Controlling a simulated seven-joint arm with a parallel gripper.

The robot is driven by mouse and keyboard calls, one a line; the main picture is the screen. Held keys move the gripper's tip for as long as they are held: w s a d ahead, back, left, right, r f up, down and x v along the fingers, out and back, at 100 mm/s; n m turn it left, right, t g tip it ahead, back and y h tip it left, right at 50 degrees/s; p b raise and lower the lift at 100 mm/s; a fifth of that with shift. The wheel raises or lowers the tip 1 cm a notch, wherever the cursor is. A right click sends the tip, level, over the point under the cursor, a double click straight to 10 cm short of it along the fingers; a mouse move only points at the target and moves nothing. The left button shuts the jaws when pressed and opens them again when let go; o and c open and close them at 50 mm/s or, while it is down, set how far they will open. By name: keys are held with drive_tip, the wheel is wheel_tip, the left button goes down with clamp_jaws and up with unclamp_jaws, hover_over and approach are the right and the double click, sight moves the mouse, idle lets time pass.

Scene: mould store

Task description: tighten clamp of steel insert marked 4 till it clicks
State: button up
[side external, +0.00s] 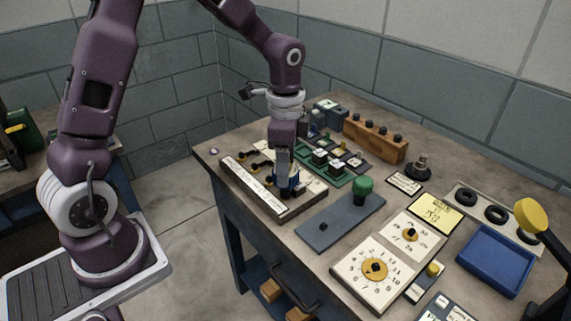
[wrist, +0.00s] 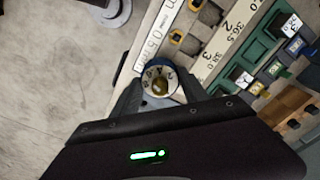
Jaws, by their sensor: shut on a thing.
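My gripper (side external: 286,188) is lowered onto the near end of a cream-faced board (side external: 253,188). Printed figures 2 and 3 show further along the board (wrist: 221,40) in the wrist view. Other small black and yellow clamps (side external: 254,168) stand in a row on the board.
Behind the board is a green tray (side external: 331,179) with dark blocks. A grey plate (side external: 335,224) with a green knob (side external: 363,188) lies to the right. Farther right are a numbered dial panel (side external: 348,281), a blue tray (side external: 492,262) and a yellow-headed tool (side external: 531,215).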

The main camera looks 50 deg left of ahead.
drive_tip(key=shift+m, duration=4.9)
drive_tip(key=shift+n, duration=0.5)
drive_tip(key=shift+r, duration=2.5)
